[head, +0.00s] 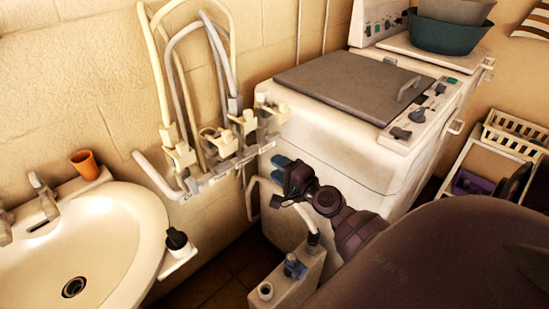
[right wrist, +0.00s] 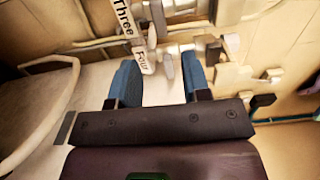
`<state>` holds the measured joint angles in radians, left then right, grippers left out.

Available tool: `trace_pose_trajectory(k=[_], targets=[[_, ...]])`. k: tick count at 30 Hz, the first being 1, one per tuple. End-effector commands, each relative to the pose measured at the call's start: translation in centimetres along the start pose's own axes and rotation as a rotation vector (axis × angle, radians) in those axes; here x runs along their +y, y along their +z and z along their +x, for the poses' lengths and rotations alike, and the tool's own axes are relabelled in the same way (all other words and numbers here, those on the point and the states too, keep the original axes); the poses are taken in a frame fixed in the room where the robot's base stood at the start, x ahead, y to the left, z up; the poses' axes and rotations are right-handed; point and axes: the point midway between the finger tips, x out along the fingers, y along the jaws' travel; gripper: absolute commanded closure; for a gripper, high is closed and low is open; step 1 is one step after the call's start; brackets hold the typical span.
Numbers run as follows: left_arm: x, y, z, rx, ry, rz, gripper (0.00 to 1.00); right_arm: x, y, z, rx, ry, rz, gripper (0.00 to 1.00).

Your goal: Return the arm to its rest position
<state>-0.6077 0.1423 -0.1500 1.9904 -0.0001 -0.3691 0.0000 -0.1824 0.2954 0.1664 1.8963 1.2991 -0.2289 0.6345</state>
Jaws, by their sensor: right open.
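My right arm (head: 350,222) reaches in from the lower right in the head view. My left gripper is not in view.
A washbasin (head: 120,215) with an orange cup (head: 84,164) is at left; a black-capped bottle (head: 176,240) stands beside it. The washing machine (head: 340,150) stands close behind my right arm. A pale container (head: 290,285) with a blue knob is below the gripper.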

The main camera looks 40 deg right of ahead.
Motion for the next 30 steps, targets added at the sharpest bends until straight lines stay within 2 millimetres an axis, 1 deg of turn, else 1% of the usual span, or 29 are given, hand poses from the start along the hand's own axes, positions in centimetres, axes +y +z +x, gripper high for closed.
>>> trace_pose_trajectory(k=[9,11,13,16,20,23,26,30], targets=[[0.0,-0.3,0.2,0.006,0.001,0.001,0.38,0.0,0.0,0.0,0.000,0.000,-0.007,0.56],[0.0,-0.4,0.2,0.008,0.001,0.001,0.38,0.0,0.0,0.0,-0.001,0.001,-0.029,0.56],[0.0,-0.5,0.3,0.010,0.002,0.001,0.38,0.2,0.0,0.0,-0.003,0.009,-0.101,0.56],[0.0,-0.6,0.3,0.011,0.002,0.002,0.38,0.5,0.2,0.1,-0.009,0.036,-0.291,0.56],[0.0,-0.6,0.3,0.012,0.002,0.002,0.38,1.5,1.6,0.0,-0.033,0.083,-0.581,0.56],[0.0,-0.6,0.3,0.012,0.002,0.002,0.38,3.2,2.8,-0.8,-0.062,0.136,-0.798,0.56],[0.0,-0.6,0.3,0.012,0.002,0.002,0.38,5.2,4.2,-2.0,-0.098,0.193,-1.006,0.56],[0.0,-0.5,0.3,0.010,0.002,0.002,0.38,8.3,6.1,-4.6,-0.165,0.278,-1.274,0.56]])
